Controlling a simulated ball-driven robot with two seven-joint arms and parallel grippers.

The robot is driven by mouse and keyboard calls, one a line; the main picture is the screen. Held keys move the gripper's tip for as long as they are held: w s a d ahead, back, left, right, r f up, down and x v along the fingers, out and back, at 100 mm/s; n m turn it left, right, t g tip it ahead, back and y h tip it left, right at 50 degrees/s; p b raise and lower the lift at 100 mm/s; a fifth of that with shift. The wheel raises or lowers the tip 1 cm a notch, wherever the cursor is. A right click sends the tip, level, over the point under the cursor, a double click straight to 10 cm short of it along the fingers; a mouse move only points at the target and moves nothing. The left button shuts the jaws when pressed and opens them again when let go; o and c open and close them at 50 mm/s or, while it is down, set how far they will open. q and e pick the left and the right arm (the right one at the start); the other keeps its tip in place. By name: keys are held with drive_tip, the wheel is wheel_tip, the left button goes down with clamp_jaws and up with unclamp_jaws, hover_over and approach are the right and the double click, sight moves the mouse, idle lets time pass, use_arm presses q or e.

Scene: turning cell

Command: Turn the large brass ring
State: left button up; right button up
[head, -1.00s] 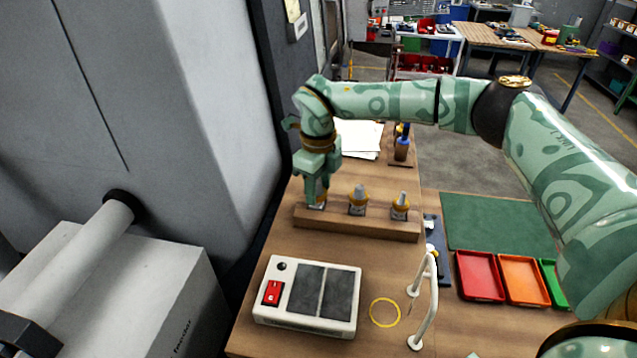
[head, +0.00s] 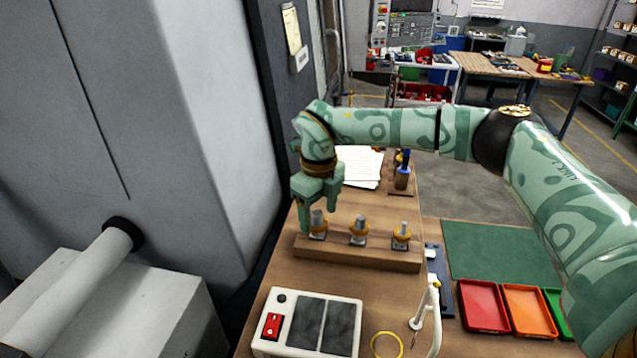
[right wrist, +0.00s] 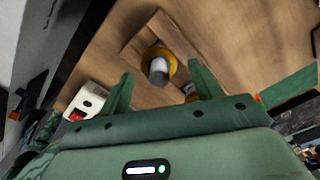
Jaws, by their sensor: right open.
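My right gripper (head: 319,206) is open and empty, pointing down just above the left post. In the right wrist view, that post and its brass ring (right wrist: 171,64) show between the spread fingers of my right gripper (right wrist: 164,88), beyond their tips. My left gripper is not in view.
The wooden block (head: 345,252) stands on the wooden bench. In front are a white box with a red switch (head: 272,326), a thin yellow hoop (head: 387,346) and a white handle (head: 434,310). Red (head: 483,306) and orange (head: 527,311) trays lie right. Papers (head: 358,166) lie behind.

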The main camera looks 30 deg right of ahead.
sight(318, 213)
wheel_tip(318, 213, up, 15)
drive_tip(key=b, duration=0.1)
idle(0.6)
